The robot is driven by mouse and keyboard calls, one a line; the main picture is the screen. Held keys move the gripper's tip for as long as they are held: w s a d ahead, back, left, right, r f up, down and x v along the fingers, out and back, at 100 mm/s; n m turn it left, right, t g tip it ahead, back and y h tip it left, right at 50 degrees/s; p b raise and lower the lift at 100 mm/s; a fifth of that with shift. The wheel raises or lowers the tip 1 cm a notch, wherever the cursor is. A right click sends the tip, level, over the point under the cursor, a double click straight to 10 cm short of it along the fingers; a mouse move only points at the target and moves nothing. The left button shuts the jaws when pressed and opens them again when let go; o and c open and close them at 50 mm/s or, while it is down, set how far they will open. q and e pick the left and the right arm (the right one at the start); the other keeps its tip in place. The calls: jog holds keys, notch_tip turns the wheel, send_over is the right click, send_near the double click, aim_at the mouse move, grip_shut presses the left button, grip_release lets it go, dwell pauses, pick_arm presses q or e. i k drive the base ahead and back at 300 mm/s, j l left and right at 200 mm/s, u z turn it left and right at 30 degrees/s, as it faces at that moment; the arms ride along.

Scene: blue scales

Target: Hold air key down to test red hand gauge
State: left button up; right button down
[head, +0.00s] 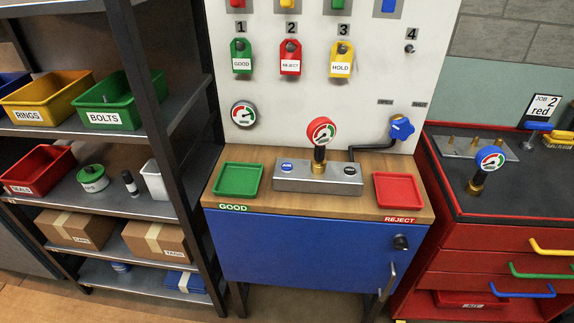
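A gauge with a red rim (321,130) stands upright on a brass and black fitting on the grey test block (318,185). Its dial faces me; the exact reading is too small to tell. A blue key (287,167) sits on the left of the block's top; its small label is hard to read. A darker round part (350,171) is on the block's right. A blue valve knob (401,128) is on the panel at the right, below the OPEN and SHUT labels, with a black pipe running down from it. Neither of my grippers is in view.
A green GOOD tray (239,180) and a red REJECT tray (398,191) flank the block, both empty. Green, red and yellow tags (290,57) hang on the panel. A blue-rimmed gauge (489,158) stands on the red cabinet. A job card (545,108) reads 2 red. Shelves stand left.

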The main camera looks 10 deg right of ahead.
aim_at(286, 166)
jog(key=z, duration=0.55)
jog(key=i+j+z, duration=0.1)
jog(key=j+z, duration=0.3)
jog(key=j, duration=0.2)
jog(key=j+z, duration=0.35)
jog(key=j, duration=0.2)
jog(key=j+z, duration=0.4)
jog(key=j, duration=0.2)
jog(key=k+j, duration=0.1)
jog(key=j, duration=0.5)
jog(key=k+j, duration=0.1)
jog(key=j, duration=0.55)
jog(key=j+z, duration=0.1)
jog(key=j, duration=0.5)
jog(key=k, duration=0.05)
